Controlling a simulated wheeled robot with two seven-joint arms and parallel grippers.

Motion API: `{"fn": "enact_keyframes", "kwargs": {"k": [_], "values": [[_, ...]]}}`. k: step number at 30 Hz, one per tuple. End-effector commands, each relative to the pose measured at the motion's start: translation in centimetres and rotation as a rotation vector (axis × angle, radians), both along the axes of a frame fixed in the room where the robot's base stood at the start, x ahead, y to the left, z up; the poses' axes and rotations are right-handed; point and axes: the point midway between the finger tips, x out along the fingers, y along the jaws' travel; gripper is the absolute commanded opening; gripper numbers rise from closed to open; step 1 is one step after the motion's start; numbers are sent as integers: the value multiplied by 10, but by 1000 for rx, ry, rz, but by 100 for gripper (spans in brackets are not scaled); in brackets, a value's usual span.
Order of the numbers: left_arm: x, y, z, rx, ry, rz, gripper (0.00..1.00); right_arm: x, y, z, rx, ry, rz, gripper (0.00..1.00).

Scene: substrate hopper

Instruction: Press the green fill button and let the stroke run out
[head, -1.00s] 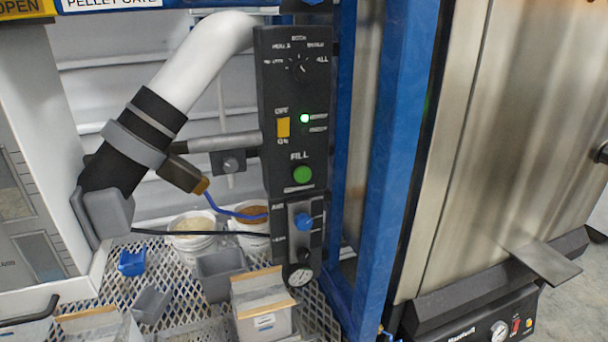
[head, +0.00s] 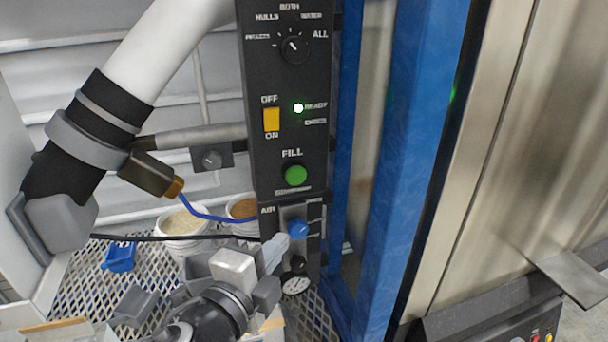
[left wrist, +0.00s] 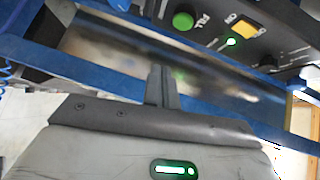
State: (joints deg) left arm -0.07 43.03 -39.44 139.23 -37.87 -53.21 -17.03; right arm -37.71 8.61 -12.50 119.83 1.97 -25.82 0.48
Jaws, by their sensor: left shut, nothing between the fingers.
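The green fill button (head: 296,175) sits on the black control panel (head: 268,160), under the word FILL. It also shows at the top of the left wrist view (left wrist: 183,20). The green READY lamp (head: 298,108) is lit above it. My left gripper (head: 278,248) is below the button, in front of the panel's AIR section. Its fingers are shut and empty, and they show together in the left wrist view (left wrist: 160,85). They look apart from the button. My right gripper is in neither view.
A blue air knob (head: 298,228) and a gauge (head: 295,284) are close by my left fingers. A yellow switch (head: 271,119) and a rotary selector (head: 292,47) are higher up. A blue post (head: 395,180) stands right of the panel. White buckets (head: 183,224) stand behind.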

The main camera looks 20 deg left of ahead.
Motion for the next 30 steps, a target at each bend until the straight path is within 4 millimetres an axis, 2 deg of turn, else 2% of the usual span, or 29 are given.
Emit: {"fn": "enact_keyframes", "kwargs": {"k": [1,4,17,23,30], "values": [[0,2,10,42,-39,1,0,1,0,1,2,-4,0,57],[-1,4,20,84,-77,6,0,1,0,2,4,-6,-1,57],[4,4,22,88,-82,8,0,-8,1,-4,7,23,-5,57],[34,0,23,87,-83,10,0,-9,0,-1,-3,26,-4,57],[86,-7,22,87,-83,10,0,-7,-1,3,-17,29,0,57]]}}
